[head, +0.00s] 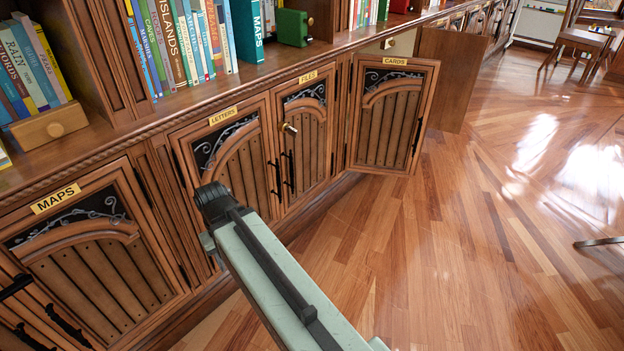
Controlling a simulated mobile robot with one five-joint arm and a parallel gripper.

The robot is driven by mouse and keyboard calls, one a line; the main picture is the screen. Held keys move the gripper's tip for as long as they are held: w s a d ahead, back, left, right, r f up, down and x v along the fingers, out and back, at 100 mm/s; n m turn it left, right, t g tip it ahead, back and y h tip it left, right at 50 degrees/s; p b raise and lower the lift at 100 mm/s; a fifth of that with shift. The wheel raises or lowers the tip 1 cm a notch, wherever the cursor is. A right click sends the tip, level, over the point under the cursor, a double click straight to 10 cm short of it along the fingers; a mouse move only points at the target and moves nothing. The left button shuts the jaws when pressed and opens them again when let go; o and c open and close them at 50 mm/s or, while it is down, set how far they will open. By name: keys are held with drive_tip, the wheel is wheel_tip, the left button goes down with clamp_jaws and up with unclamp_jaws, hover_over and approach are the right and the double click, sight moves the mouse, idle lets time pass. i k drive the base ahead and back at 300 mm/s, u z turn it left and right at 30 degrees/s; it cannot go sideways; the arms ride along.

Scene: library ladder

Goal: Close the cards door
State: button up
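The cards door (393,120) is a carved wooden cabinet door with a brass CARDS label on its top rail. It stands open, swung out from the cabinet front, with its hinge side at the left and a dark handle (417,135) near its right edge. My gripper (212,207) is at the end of my pale green arm, in front of the letters door, to the left of the cards door and apart from it. Its fingers are hidden or too dark to make out.
The letters door (232,160) and files door (304,135) are shut, with a brass knob or key at the files door. The maps door (85,250) is at left. Another open wooden panel (450,78) stands behind the cards door.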

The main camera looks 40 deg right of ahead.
sight(392, 98)
drive_tip(key=u, duration=1.6)
drive_tip(key=k, duration=1)
drive_tip(key=z, duration=1.75)
drive_tip(key=i, duration=1.55)
